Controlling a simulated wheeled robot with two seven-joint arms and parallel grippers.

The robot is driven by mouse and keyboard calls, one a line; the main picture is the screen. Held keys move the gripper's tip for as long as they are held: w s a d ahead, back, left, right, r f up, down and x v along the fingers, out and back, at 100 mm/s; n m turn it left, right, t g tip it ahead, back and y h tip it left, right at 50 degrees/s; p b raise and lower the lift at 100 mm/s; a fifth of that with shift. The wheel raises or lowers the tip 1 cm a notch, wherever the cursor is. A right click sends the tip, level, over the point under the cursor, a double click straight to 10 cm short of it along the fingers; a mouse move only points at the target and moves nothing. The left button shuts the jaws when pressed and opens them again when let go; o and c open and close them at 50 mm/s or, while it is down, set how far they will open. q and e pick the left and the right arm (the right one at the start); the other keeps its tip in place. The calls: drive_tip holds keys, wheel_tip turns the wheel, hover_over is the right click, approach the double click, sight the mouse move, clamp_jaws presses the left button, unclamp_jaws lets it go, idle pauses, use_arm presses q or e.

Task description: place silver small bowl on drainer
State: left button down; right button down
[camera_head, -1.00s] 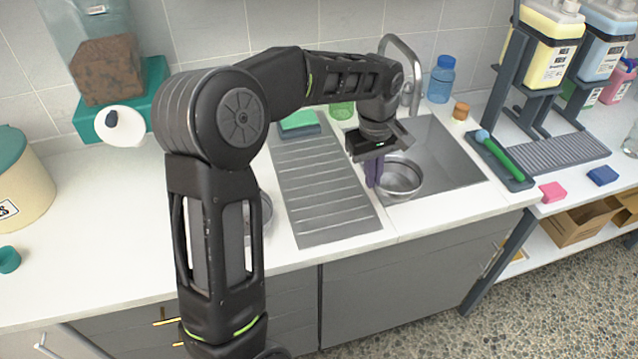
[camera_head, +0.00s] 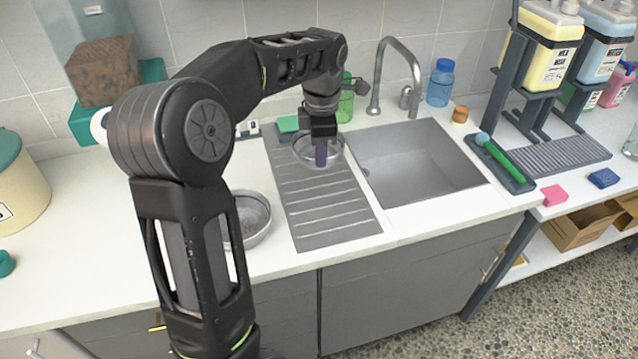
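The silver small bowl (camera_head: 303,151) is over the far end of the grey ribbed drainer (camera_head: 325,205), left of the sink. The fingers and gripper body hide part of the bowl. I cannot tell whether the bowl's base touches the drainer or is slightly above it. The bowl looks about level. My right gripper is not in view.
The sink basin (camera_head: 420,160) is empty, with a tall faucet (camera_head: 377,75) behind it. Another metal bowl (camera_head: 254,218) stands on the counter left of the drainer, partly behind my arm. The near drainer is clear.

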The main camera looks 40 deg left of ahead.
use_arm(q)
wheel_tip(320, 180, down, 5)
drive_tip(key=shift+f+p, duration=0.1)
drive_tip(key=shift+p, duration=0.2)
drive_tip(key=shift+f+p, duration=0.3)
drive_tip(key=shift+f, duration=1.55)
drive_tip(key=shift+f, duration=0.25)
drive_tip(key=c, duration=1.7)
unclamp_jaws()
drive_tip(key=shift+r, duration=0.1)
drive_tip(key=shift+r, duration=0.1)
drive_tip(key=r, duration=0.8)
drive_tip(key=r+b, duration=0.1)
drive_tip(key=r, duration=0.3)
drive_tip(key=shift+s+d, duration=0.35)
